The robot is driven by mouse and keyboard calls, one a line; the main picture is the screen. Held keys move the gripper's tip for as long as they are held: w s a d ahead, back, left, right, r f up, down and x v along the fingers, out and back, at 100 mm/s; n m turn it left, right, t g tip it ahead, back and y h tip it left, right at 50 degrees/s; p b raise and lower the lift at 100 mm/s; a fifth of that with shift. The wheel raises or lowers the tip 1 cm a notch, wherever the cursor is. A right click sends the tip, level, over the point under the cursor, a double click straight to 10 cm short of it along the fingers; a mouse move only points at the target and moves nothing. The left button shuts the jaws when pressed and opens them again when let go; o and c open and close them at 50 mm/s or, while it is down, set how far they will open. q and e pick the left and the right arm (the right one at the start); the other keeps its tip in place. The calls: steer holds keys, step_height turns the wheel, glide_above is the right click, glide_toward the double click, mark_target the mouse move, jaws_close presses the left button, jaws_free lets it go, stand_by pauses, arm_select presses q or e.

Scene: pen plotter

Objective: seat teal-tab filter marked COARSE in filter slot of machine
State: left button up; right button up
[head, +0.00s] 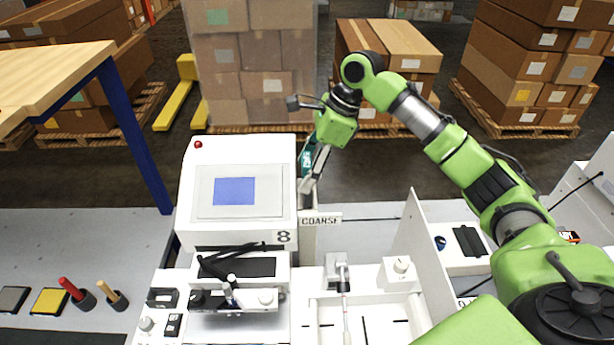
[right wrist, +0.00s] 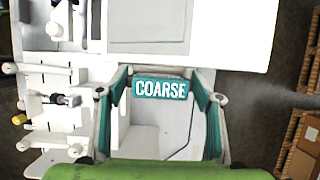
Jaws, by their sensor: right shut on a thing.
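My right gripper (head: 308,180) points down beside the right side of the white machine (head: 190,215) that has a blue screen. It is shut on the filter's teal tab (right wrist: 160,88), marked COARSE, which lies between the fingers in the right wrist view. The filter's body below the tab is hidden. A white plate reading COARSE (head: 320,219) sits on the machine just below the fingertips. The slot opening is not clearly visible, so I cannot tell whether the filter is in it. My left gripper is not in view.
A white tray area (head: 365,310) with a small lever (head: 338,268) and a knob block (head: 400,272) lies in front of the plate. An upright white panel (head: 418,240) stands to the right.

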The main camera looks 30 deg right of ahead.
step_height(320, 180, down, 3)
steer(key=shift+s+f+p, duration=0.1)
steer(key=shift+f+p, duration=0.05)
steer(key=shift+p, duration=0.35)
steer(key=shift+d+f, duration=0.1)
steer(key=shift+f, duration=0.1)
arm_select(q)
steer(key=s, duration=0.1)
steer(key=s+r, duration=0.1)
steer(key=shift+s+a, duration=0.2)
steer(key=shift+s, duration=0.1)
arm_select(e)
steer(key=o, duration=1.1)
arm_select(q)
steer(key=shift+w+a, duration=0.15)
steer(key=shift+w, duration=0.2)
arm_select(e)
steer(key=shift+f, duration=0.1)
arm_select(q)
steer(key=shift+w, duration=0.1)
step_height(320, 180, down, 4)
steer(key=b, duration=0.4)
arm_select(e)
steer(key=v, duration=1.2)
